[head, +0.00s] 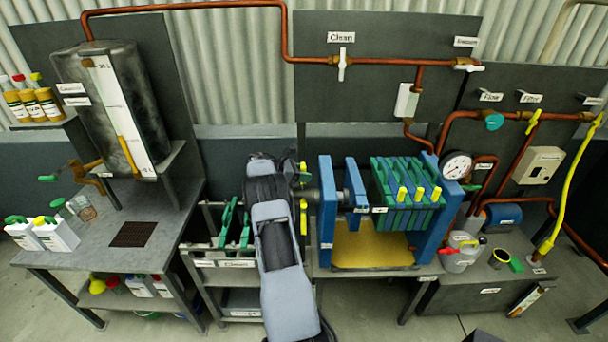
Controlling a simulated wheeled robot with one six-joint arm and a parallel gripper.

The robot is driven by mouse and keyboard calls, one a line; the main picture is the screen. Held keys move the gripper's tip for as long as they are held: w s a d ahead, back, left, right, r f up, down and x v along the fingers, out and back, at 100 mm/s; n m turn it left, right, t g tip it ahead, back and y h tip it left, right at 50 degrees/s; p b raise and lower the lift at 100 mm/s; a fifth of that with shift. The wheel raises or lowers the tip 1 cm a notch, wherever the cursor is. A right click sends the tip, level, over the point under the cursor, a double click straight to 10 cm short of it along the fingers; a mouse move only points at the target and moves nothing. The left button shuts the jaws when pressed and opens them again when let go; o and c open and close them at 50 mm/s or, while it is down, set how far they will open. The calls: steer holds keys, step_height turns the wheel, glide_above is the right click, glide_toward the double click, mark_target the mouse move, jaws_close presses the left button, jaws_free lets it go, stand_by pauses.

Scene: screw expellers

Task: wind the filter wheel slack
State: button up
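The filter press has a blue end frame (327,225) at left, a blue pressing plate (355,190) inside it, and a pack of green and blue plates (398,200) with yellow tabs. A dark screw shaft (312,197) enters the left frame.
A yellow-floored tray (370,246) lies under the plates. A rack with green-handled plates (232,228) stands left of my arm. Copper pipes (284,40), a pressure gauge (456,165) and jugs (462,252) are around the press. A tank (139,95) stands far left.

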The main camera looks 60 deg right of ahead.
steer(key=shift+o, duration=0.2)
steer(key=shift+w+a+r, duration=0.1)
steer(key=shift+w+a, duration=0.25)
steer(key=shift+a, duration=0.1)
steer(key=b+v, duration=0.3)
steer(key=v, duration=0.9)
steer(key=shift+w+a+r, duration=0.2)
steer(key=shift+a+r, duration=0.05)
